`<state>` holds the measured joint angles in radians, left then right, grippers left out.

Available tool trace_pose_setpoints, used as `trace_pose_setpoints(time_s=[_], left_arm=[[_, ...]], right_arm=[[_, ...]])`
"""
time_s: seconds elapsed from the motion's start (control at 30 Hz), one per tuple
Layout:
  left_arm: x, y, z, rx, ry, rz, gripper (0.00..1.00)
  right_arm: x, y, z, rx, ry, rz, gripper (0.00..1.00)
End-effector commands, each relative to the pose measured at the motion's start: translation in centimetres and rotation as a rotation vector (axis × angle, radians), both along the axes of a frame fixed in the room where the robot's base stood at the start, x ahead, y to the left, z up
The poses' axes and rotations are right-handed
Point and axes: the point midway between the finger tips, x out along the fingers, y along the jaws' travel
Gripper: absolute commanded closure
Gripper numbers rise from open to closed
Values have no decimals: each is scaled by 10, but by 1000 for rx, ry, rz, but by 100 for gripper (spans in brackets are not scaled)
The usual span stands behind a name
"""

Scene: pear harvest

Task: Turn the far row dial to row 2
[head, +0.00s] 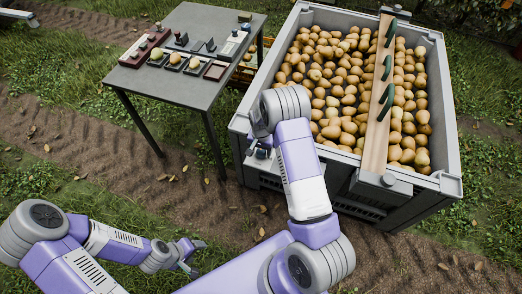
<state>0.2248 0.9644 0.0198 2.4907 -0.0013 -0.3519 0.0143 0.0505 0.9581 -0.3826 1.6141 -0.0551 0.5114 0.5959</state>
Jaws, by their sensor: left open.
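A wooden plank (376,140) with several dark green pegs lies across the grey crate (437,110) of pears. A small dark round knob (397,8) is at the plank's far end, and another knob (389,180) is at its near end. Both are too small for me to read any row mark, and I cannot tell for sure which is the row dial. My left gripper (192,252) is open and empty, low over the ground at lower left, far from the plank. My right gripper (262,152) is beside the crate's near left corner; its fingers are mostly hidden.
A grey table (190,85) stands left of the crate. It holds a red-brown rack (145,47), small trays with pears (175,59), stamp-like items (181,39) and a small box (245,17). Bare soil and grass lie open in front of the table.

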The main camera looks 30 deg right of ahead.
Motion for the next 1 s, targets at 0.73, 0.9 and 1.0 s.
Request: trace_pose_setpoints(time_s=[0.73, 0.9, 1.0], left_arm=[[0, 0, 23, 0, 0, 0, 38], [0, 0, 26, 0, 0, 0, 38], [0, 0, 26, 0, 0, 0, 38]], right_arm=[[0, 0, 64, 0, -1, 0, 30], [0, 0, 75, 0, 0, 1, 30], [0, 0, 76, 0, 0, 1, 30]])
